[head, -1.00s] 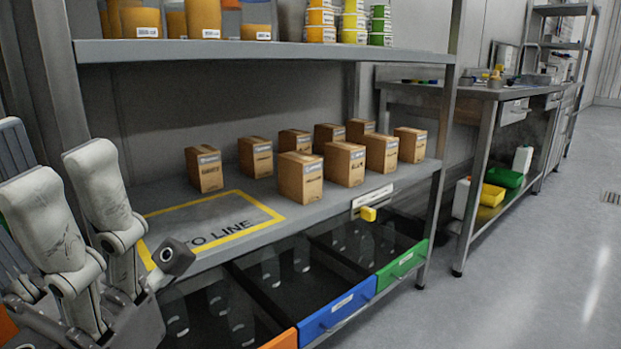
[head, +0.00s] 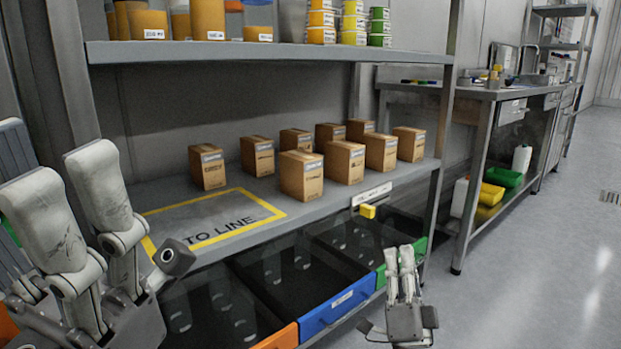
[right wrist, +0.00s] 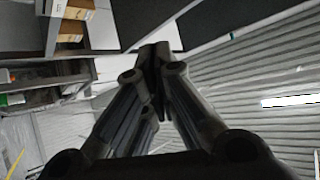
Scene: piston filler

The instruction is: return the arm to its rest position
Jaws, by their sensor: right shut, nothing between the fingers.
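My right gripper (head: 399,256) is in the lower right of the head view, in front of the blue and green drawer fronts. It is shut and empty, its fingers pointing up. In the right wrist view its dark fingers (right wrist: 155,62) meet at the tips with nothing between them. My left gripper (head: 62,185) is large and close at the left edge of the head view, its pale fingers pointing up.
Several cardboard boxes (head: 302,176) stand on the middle shelf (head: 330,205), right of an empty yellow-framed TO LINE area (head: 215,217). Drawers with orange, blue (head: 338,308) and green fronts lie below. A workbench (head: 465,92) stands at right. The floor (head: 545,270) at right is clear.

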